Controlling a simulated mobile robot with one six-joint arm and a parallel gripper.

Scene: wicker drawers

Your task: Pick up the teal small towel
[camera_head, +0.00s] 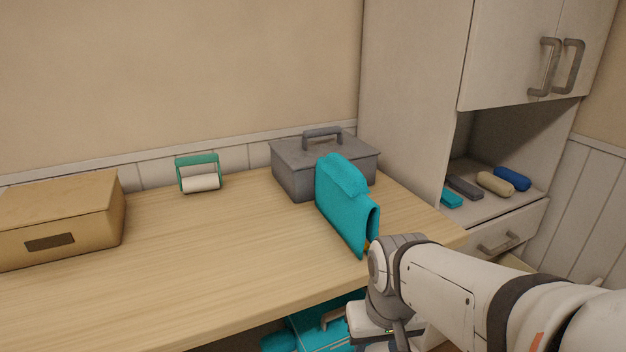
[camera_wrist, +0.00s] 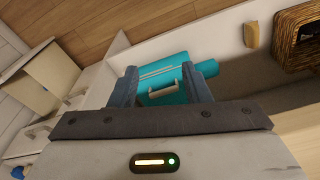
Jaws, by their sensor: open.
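In the head view, a small flat teal folded cloth (camera_head: 451,200) lies at the left front of the cabinet's open shelf. A larger teal folded piece (camera_head: 342,205) stands upright near the desk's right edge. I cannot tell for sure which is the small towel. Below the desk edge are a teal case with a handle (camera_head: 318,328) and a teal rounded roll (camera_head: 278,342), partly hidden. My gripper (camera_wrist: 161,84) is open and points down, with the teal case (camera_wrist: 163,92) seen between and beyond its fingers. The case seems apart from the fingers.
A grey lidded box (camera_head: 308,175), a green-framed roller (camera_head: 199,178) and a tan box (camera_head: 60,220) stand on the desk (camera_head: 190,270). The shelf also holds a grey item (camera_head: 464,187), a beige roll (camera_head: 495,183) and a blue roll (camera_head: 513,178). A wicker basket (camera_wrist: 294,38) shows right.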

